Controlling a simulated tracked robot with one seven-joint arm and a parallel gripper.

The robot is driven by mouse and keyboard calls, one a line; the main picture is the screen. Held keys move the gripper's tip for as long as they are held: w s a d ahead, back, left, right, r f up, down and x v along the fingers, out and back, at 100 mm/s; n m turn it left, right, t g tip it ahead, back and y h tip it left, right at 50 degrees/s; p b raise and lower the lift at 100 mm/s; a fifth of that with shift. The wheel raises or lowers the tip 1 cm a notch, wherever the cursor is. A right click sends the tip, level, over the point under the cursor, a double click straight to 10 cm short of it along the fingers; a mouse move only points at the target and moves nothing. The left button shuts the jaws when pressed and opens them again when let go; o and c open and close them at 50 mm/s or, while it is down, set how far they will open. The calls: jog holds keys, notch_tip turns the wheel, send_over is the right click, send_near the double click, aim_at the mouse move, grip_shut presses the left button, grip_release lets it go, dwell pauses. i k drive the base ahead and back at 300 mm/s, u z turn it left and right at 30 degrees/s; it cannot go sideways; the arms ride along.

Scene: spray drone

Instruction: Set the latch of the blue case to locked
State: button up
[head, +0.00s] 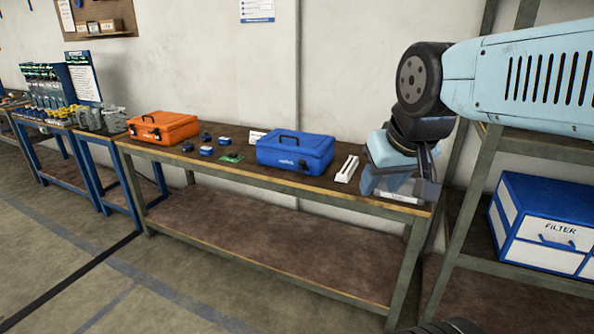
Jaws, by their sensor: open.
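The blue case (320,152) stands closed and upright on the long workbench (235,184), right of its middle. Its dark handle lies on the lid, and pale lettering shows on its front. I cannot make out the fingers of my gripper.
An orange case (163,128) stands farther left on the bench. Small blue parts (206,151) and a green board (232,157) lie between the cases. A white rail-like piece (346,169) lies right of the blue case. A filter cabinet (545,228) stands on the right rack. The floor in front is clear.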

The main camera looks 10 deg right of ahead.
aim_at(303, 166)
jog(key=z, duration=0.05)
jog(key=i, duration=1)
jog(key=u, duration=0.05)
